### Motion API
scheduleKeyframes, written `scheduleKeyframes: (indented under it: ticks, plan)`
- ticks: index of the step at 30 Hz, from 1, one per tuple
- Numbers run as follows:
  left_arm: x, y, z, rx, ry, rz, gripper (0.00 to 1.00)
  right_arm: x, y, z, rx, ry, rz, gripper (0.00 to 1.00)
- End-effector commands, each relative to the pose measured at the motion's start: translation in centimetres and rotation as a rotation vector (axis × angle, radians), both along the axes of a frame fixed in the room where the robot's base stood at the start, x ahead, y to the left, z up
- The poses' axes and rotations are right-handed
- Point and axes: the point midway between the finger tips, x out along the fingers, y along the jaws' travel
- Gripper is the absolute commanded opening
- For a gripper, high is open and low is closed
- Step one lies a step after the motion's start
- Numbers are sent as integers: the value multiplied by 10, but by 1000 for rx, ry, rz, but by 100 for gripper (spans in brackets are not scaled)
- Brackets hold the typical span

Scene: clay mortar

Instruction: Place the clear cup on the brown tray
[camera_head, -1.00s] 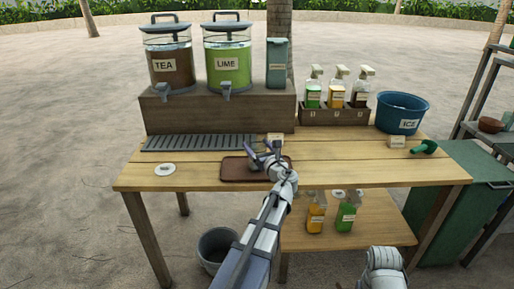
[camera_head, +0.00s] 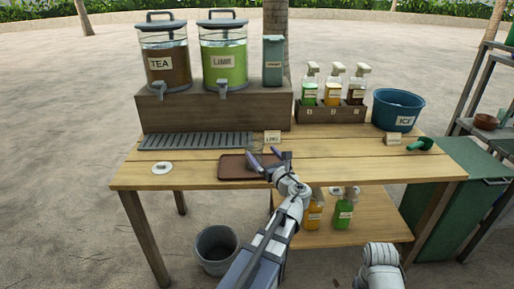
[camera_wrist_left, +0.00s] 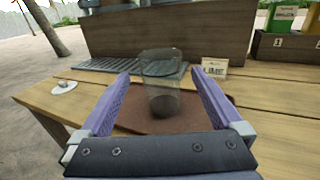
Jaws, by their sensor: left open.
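The clear cup (camera_wrist_left: 162,80) stands upright between my left fingers in the left wrist view, its base appearing to rest on the brown tray (camera_wrist_left: 140,124). In the head view the brown tray (camera_head: 232,168) lies near the table's front edge, and the cup is hard to make out there. My left gripper (camera_head: 267,158) is over the tray's right part. It is open, with a purple finger on either side of the cup and visible gaps in the left wrist view (camera_wrist_left: 165,90). My right gripper is out of view.
A grey drip grate (camera_head: 197,141) lies behind the tray, below the tea (camera_head: 165,62) and lime (camera_head: 224,63) dispensers. A small label card (camera_head: 272,137) stands behind the cup. Pump bottles, a blue ice bucket (camera_head: 398,110) and a green scoop (camera_head: 420,144) are to the right.

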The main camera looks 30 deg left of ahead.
Motion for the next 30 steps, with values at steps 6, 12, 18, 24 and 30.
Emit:
scheduleKeyframes:
  ticks: [6,12,18,24,30]
  plan:
    - [-19,-26,0,0,0,-1,100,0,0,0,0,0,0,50]
    - [-25,-33,0,0,0,1,100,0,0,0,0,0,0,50]
    - [-25,-33,0,0,0,1,100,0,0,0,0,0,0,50]
    - [-24,-33,0,0,0,1,100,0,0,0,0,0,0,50]
    - [-24,-33,0,0,0,1,100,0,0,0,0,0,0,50]
